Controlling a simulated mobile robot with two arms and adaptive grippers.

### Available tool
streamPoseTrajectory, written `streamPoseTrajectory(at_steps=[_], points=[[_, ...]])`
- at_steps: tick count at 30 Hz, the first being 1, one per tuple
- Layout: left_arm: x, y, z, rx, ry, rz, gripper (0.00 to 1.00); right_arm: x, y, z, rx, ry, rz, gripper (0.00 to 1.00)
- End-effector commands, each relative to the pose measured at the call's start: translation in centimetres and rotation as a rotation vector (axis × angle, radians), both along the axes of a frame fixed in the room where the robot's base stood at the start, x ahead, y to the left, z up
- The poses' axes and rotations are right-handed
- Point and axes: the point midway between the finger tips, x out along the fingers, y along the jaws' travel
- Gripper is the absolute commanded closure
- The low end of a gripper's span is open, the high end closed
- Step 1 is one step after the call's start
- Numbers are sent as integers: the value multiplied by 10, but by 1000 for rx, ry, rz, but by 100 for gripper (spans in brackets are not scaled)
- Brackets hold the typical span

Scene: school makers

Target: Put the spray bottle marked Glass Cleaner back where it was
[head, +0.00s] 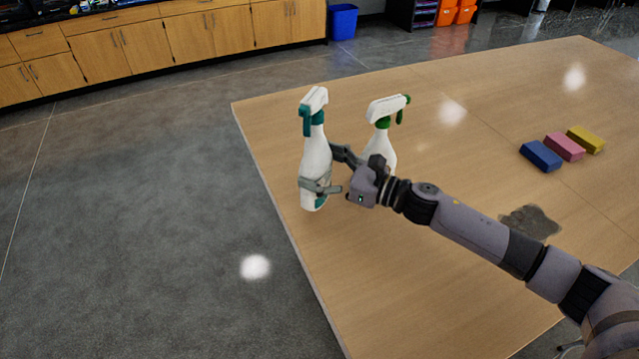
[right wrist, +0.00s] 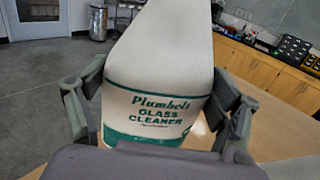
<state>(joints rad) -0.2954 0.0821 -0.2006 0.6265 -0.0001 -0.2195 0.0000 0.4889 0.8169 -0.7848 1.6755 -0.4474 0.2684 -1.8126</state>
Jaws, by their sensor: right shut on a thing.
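The spray bottle marked Glass Cleaner (head: 315,158) is white with a teal trigger and a teal base band. Its label reads clearly in the right wrist view (right wrist: 160,112). My right gripper (head: 322,172) is shut on its body, one finger on each side. The bottle is nearly upright at the table's left edge; I cannot tell whether its base touches the table. A second white spray bottle (head: 380,145) with a green trigger stands just right of it, partly hidden behind my gripper. My left gripper is not in view.
The wooden table (head: 450,240) holds blue (head: 541,155), pink (head: 565,146) and yellow (head: 586,139) blocks at the right. A dark stain (head: 530,222) lies nearer. The table's middle is mostly clear. Wooden cabinets (head: 190,45) and a blue bin (head: 343,21) stand across the floor.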

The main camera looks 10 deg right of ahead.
Motion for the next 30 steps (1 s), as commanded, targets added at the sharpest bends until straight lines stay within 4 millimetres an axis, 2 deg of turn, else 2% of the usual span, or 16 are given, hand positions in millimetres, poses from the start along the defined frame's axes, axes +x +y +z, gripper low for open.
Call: streamPoseTrajectory(at_steps=[5,15,28,29,30], points=[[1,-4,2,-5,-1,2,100,1,0,-9,4,-5,1,77],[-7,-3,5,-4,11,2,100,1,0,-48,5,-4,0,77],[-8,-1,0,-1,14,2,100,1,0,-54,3,-6,1,77],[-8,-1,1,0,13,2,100,0,0,-57,-1,-2,0,15],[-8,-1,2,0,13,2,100,0,0,-56,-1,-2,0,12]])
